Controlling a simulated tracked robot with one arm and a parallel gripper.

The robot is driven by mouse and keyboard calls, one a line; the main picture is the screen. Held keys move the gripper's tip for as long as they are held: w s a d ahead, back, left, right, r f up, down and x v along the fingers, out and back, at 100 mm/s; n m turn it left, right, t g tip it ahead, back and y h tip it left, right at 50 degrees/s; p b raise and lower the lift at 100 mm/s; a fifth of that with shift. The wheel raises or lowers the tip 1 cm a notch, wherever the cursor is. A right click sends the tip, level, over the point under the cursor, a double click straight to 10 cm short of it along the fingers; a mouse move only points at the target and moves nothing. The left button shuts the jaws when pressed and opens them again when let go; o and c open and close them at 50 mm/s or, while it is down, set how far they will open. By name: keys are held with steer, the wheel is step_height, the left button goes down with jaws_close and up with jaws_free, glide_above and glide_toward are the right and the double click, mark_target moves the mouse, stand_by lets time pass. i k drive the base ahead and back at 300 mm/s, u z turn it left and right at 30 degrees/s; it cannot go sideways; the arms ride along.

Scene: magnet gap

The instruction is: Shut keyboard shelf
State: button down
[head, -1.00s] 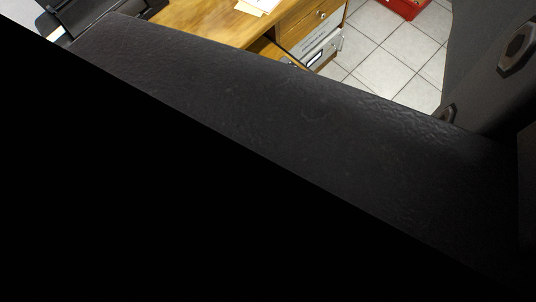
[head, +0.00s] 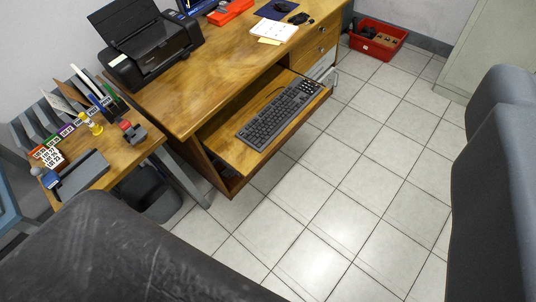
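The keyboard shelf (head: 222,146) is a wooden pull-out board under the wooden desk (head: 190,95). It stands pulled out beyond the desk's front edge, with a black keyboard (head: 280,113) lying on it. The shelf's right end is near the drawers. My gripper does not show in this view, so its state and its distance to the shelf cannot be seen.
A black printer (head: 150,45) stands on the desk. A small side table (head: 130,157) with stationery is at left, a dark bin (head: 158,192) under it. A red crate (head: 378,40) is on the floor. Tiled floor (head: 330,215) before the shelf is clear. Dark chair-like shapes (head: 495,185) fill the right.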

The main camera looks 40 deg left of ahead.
mark_target(217, 136)
steer(key=u, duration=0.15)
steer(key=k, duration=1.9)
steer(key=z, duration=0.55)
steer(key=i, duration=1.45)
steer(key=u, duration=0.8)
steer(key=i, duration=0.75)
steer(key=u, duration=0.35)
